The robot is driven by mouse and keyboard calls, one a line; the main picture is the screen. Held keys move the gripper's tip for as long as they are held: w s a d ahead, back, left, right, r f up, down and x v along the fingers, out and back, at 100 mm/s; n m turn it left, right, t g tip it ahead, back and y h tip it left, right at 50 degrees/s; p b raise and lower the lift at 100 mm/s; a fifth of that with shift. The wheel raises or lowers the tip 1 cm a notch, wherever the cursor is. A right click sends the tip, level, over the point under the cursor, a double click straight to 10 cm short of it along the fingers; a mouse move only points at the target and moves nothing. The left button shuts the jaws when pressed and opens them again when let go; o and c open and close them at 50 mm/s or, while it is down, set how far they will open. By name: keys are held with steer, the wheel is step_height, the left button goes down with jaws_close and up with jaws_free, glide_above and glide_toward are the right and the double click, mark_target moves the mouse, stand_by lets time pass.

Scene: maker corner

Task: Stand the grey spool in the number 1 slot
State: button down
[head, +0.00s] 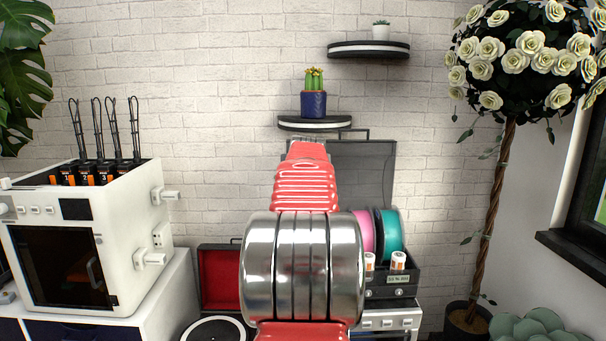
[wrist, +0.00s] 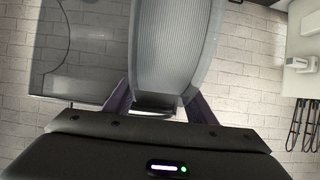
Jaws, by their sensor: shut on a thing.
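The grey spool (wrist: 172,50) fills the upper middle of the wrist view, its ribbed rim facing the camera. My gripper (wrist: 155,103) is shut on its lower part, with a dark finger on each side. In the head view my red and silver arm hides the gripper and the spool. Small black and orange numbered units stand in a row on top of the white printer at the left of the head view. The unit marked 1 (head: 68,178) is towards the left of this row. Tall black wire loops rise from the row. The spool is well apart from them.
The white printer (head: 120,235) stands on a white cabinet. A dark box (head: 393,284) at right holds a pink spool (head: 363,232) and a teal spool (head: 390,235). A red-lined case (head: 218,280) sits beside my arm. Shelves with cacti and a rose tree stand behind and right.

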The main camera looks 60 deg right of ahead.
steer(key=shift+f, duration=6.95)
steer(key=c, duration=1.1)
jaws_free()
steer(key=o, duration=0.4)
steer(key=shift+f, duration=0.3)
steer(key=shift+s+a+r, duration=0.2)
steer(key=shift+a+r, duration=0.2)
steer(key=shift+a, duration=0.1)
steer(key=v, duration=1.2)
steer(key=shift+s+a, duration=0.2)
steer(key=shift+a, duration=0.05)
steer(key=shift+r, duration=0.1)
